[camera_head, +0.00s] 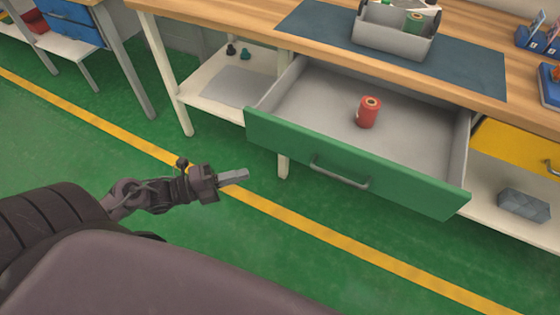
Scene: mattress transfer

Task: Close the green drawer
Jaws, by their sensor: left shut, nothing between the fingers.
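The green drawer (270,133) is pulled well out from under the workbench, and its grey inside shows. Its bar handle (340,173) is on the middle of the green front. A red cylindrical object (369,112) stands upright inside the drawer. My left gripper (243,176) is shut and empty, to the left of the handle and apart from the drawer front. My right gripper is not in this view.
A wooden workbench (240,19) with a blue-grey mat (310,22) carries a grey tote (390,41). A yellow drawer (515,145) is right of the green one. Lower shelves and white legs stand below. Green floor with a yellow line is clear in front.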

